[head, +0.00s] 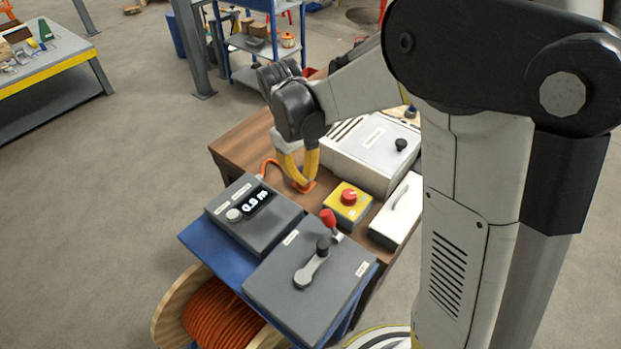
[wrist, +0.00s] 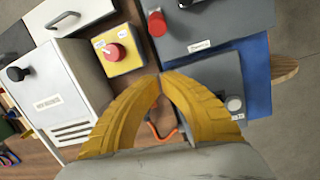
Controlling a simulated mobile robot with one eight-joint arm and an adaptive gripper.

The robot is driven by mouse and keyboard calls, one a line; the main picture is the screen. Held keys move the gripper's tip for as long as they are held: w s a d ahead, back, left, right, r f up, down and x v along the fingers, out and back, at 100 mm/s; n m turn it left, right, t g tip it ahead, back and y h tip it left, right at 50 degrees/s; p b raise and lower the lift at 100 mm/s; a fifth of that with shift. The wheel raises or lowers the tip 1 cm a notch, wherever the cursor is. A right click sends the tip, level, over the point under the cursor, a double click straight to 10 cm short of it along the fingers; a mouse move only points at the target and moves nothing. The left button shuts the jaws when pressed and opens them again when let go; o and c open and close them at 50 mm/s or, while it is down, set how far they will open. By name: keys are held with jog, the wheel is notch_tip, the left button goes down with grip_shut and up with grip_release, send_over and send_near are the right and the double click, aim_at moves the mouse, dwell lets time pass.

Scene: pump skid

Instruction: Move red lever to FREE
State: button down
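The red lever has a round red knob (head: 328,217) on a short metal stem. It stands at the back edge of a grey box (head: 345,262) that also carries a dark-knobbed crank (head: 312,265). In the wrist view the red knob (wrist: 157,23) is at the top, beyond my fingertips and apart from them. My gripper (head: 303,183) has yellow fingers whose tips meet low over the wooden top, to the left of the yellow button box. The tips also meet in the wrist view (wrist: 162,75), with nothing seen between them. I cannot read the lever's label.
A yellow box with a red button (head: 348,197) stands between my gripper and a white handled box (head: 397,212). A grey display box (head: 254,215) is at left, a vented white cabinet (head: 368,150) behind. An orange cable (head: 270,164) runs near my fingers.

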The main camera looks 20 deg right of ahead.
aim_at(332, 227)
jog(key=shift+w+a+f, duration=0.1)
jog(key=shift+w+f, duration=0.05)
jog(key=shift+f, duration=0.25)
jog(key=f+b, duration=0.1)
jog(key=f, duration=0.2)
jog(key=d+f+b, duration=0.1)
jog(key=f, duration=0.2)
jog(key=s+f+b, duration=0.1)
jog(key=f, duration=0.3)
jog(key=shift+d+b, duration=0.2)
jog(key=shift+b, duration=0.2)
jog(key=s+r, duration=0.1)
jog(key=s+d, duration=0.1)
jog(key=shift+s+d+r+b, duration=0.15)
jog(key=shift+s+r+b, duration=0.15)
jog(key=shift+s+r, duration=0.1)
jog(key=shift+s+d+r, duration=0.15)
jog(key=shift+s, duration=0.15)
jog(key=shift+r, duration=0.1)
